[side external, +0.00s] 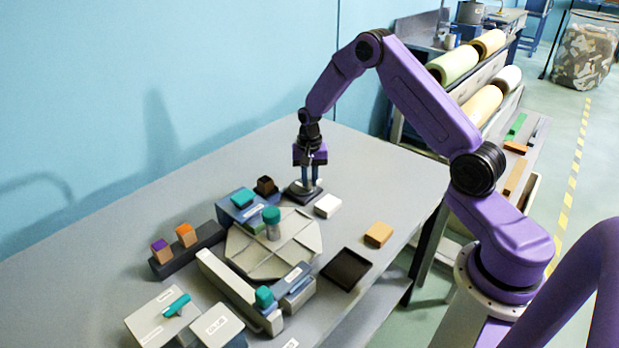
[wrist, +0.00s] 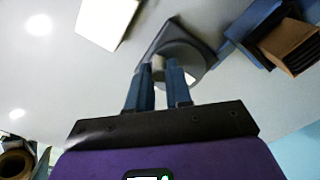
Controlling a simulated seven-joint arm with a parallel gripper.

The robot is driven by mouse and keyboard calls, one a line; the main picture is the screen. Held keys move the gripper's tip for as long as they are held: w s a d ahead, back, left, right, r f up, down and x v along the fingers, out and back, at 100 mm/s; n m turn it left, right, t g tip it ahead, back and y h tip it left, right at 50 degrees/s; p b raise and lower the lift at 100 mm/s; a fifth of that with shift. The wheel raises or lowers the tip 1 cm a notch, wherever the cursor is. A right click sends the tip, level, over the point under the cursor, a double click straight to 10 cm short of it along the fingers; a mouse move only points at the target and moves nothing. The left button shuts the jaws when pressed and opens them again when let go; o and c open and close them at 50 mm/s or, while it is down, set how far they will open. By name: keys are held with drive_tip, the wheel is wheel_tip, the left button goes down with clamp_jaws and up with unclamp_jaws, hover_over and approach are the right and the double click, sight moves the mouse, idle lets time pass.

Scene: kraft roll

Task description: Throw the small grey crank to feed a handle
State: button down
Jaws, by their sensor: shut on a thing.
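The small grey crank stands on a dark square base (side external: 304,194) at the far side of the table. My gripper (side external: 311,181) points down over it, with its fingers at the crank. In the wrist view my gripper's blue fingers (wrist: 160,69) close on the crank's pale grey grip (wrist: 158,61), and the dark base with its rounded light part lies just beyond. The fingers hide part of the crank. I cannot tell which piece is the handle.
A blue unit (side external: 236,210) with a teal piece and a dark brown block (side external: 265,186) stand left of the crank. A white block (side external: 327,206), a tan block (side external: 378,234) and a black tray (side external: 345,270) lie to the right. The table's far right is clear.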

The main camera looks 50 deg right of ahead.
drive_tip(key=n, duration=0.2)
drive_tip(key=d+n, duration=0.1)
drive_tip(key=n, duration=0.2)
drive_tip(key=shift+w+d, duration=0.15)
drive_tip(key=n, duration=0.4)
drive_tip(key=shift+w+d, duration=0.25)
drive_tip(key=shift+d, duration=0.05)
drive_tip(key=n, duration=0.3)
drive_tip(key=w+n, duration=0.1)
drive_tip(key=shift+d+n, duration=0.3)
drive_tip(key=shift+w+d+n, duration=0.1)
drive_tip(key=shift+w+n, duration=0.15)
drive_tip(key=shift+n, duration=0.85)
drive_tip(key=shift+w+n, duration=0.25)
drive_tip(key=shift+n, duration=0.85)
drive_tip(key=c, duration=1)
unclamp_jaws()
drive_tip(key=shift+c, duration=0.2)
drive_tip(key=shift+r, duration=0.1)
